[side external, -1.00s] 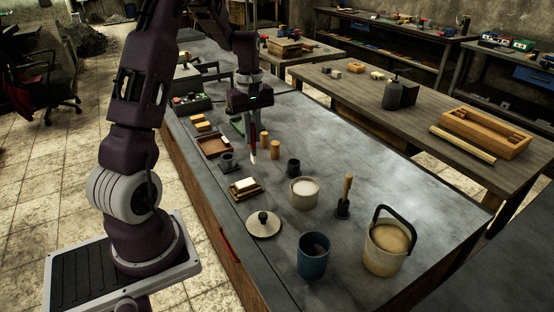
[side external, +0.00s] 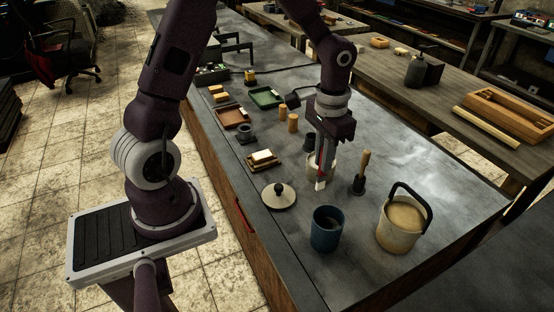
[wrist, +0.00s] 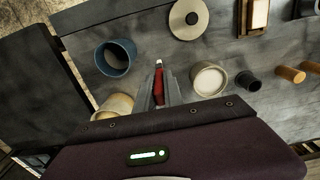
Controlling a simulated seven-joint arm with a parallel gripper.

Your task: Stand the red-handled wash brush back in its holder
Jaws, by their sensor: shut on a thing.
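My gripper (side external: 325,158) is shut on the red-handled wash brush (side external: 321,172) and holds it above the grey bench, white end down. In the wrist view the red brush (wrist: 158,85) shows between the fingers (wrist: 159,94). I cannot tell for sure which vessel is the holder. An open blue cup (side external: 326,232) stands in front of the brush, and it also shows in the wrist view (wrist: 113,72). A small dark cup (wrist: 247,82) and a dark ring-shaped holder (side external: 245,134) stand farther back. The gripper partly hides a pale pot (wrist: 209,80).
A cream bucket (side external: 398,226) with a raised handle and a wooden-handled tool (side external: 361,172) stand right of the gripper.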

